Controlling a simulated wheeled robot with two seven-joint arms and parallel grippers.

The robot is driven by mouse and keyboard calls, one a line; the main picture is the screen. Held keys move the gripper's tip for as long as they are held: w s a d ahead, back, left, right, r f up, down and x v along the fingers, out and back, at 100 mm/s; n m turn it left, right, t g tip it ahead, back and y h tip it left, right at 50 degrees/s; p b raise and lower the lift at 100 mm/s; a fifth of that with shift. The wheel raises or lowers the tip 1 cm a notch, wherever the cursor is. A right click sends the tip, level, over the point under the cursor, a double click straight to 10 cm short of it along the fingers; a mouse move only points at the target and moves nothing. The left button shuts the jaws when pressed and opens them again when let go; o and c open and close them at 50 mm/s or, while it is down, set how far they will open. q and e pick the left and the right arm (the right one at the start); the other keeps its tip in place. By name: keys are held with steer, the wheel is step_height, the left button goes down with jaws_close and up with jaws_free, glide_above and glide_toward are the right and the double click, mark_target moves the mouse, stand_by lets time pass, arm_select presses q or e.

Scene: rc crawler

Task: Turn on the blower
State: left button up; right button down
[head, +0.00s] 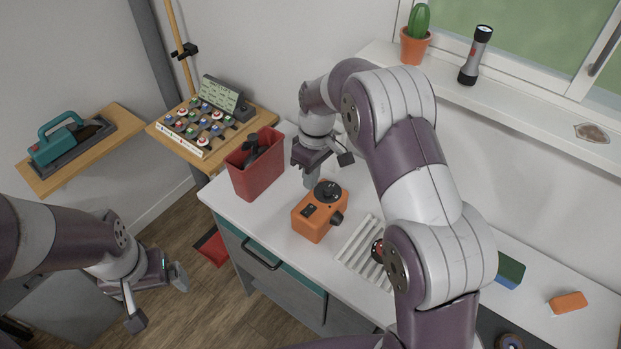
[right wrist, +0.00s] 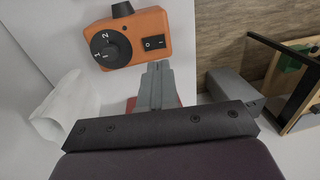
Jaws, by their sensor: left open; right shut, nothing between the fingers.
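The orange blower (head: 322,222) stands on the white worktop, with a round dark dial on top and a dark nozzle at its right side. In the right wrist view the blower (right wrist: 150,22) shows a dial (right wrist: 110,48) marked 1 and 2, and a black rocker switch (right wrist: 154,43) marked O and a dash. My right gripper (head: 312,183) is shut and empty beside the blower; its fingertips (right wrist: 157,66) appear just below the switch in the wrist view. Contact cannot be told. My left gripper (head: 158,298) is open and empty above the floor, left of the worktop.
A red bin (head: 241,179) with dark items stands left of the blower. A white slatted rack (head: 358,245) lies to its right. A button console (head: 178,139) and a teal tool (head: 60,142) sit on wooden shelves. My right arm hides part of the worktop.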

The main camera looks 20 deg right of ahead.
mark_target(306, 214)
steer(key=f+p, duration=0.1)
steer(key=f, duration=0.2)
steer(key=f+p, duration=0.1)
steer(key=f, duration=0.1)
steer(key=a+f+p, duration=0.1)
steer(key=f, duration=0.2)
steer(key=shift+s+f+p, duration=0.3)
steer(key=shift+s+p, duration=0.05)
steer(key=shift+p, duration=0.05)
arm_select(q)
steer(key=r, duration=0.2)
steer(key=shift+a+r, duration=0.2)
steer(key=shift+r, duration=0.2)
arm_select(e)
steer(key=shift+a+f, duration=0.15)
steer(key=shift+f, duration=0.15)
steer(key=shift+s+f+b, duration=0.1)
steer(key=shift+f+b, duration=0.35)
steer(key=shift+b, duration=0.1)
steer(key=shift+s+r, duration=0.15)
steer(key=shift+r, duration=0.05)
arm_select(q)
steer(key=shift+s+f, duration=0.1)
steer(key=shift+f, duration=0.25)
